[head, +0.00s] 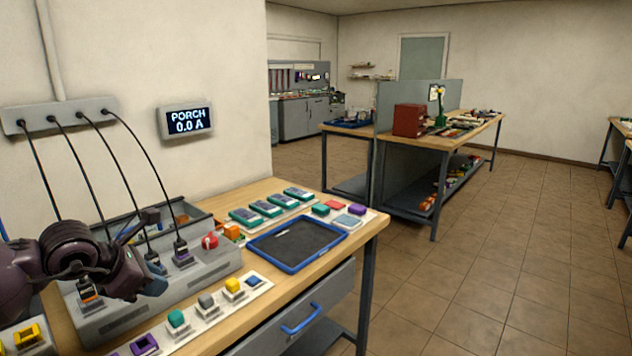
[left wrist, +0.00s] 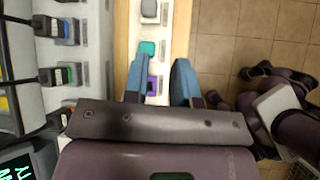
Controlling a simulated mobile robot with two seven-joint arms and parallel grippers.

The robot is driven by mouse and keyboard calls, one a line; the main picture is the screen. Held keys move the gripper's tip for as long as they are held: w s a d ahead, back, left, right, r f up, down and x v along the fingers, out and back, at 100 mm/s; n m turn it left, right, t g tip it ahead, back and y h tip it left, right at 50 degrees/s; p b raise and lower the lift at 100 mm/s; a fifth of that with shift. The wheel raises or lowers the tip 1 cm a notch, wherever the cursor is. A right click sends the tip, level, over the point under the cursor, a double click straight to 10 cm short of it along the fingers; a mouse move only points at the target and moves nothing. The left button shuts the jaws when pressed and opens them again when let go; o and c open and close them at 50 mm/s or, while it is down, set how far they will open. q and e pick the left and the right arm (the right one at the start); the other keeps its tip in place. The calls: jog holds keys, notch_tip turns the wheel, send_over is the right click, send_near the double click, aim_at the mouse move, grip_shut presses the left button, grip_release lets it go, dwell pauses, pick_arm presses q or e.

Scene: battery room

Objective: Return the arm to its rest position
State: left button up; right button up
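My left arm, dark purple, reaches in from the left edge of the head view over the workbench (head: 205,343). Its gripper (head: 143,250) is by the grey charging unit (head: 125,314) and partly merges with the dark plugs there. In the left wrist view the two blue fingers (left wrist: 160,82) stand apart with nothing held between them. Below them a purple block (left wrist: 153,86) and a teal block (left wrist: 148,48) sit on a pale strip. My right gripper is not visible; dark purple parts of my body (left wrist: 275,95) show at the right of the wrist view.
Black cables hang from the wall box (head: 62,115) to plugs in the charging unit, close to the arm. A blue-rimmed tray (head: 297,265) and several teal-topped modules (head: 265,208) lie farther right. A display (head: 186,121) reads "PORCH 0.0 A". The tiled floor (head: 490,270) right of the bench is clear.

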pick_arm(q)
jog(key=s+d+r+n+t+h, duration=0.1)
jog(key=s+d+n+t+h, duration=0.8)
jog(key=d+n, duration=0.4)
jog(key=s+a+f+n+g+y, duration=0.1)
jog(key=s+a+f+n+y, duration=0.5)
jog(key=n+y, duration=0.5)
jog(key=s+a+f+n+g+y, duration=0.1)
jog(key=s+a+f+n+y, duration=0.45)
jog(key=n, duration=0.95)
jog(key=s+d+f+n+g+h, duration=0.1)
jog(key=s+f+n+g, duration=0.2)
jog(key=s+f+g, duration=0.45)
jog(key=s+f+n+g+h, duration=0.1)
jog(key=s+f+n+g, duration=0.35)
jog(key=s, duration=0.55)
jog(key=w+f+m+t, duration=0.1)
jog(key=w+f+t, duration=0.7)
jog(key=t, duration=0.1)
jog(key=shift+d+f+m+h, duration=0.2)
jog(key=shift+f+m+h, duration=0.15)
jog(key=shift+h, duration=0.1)
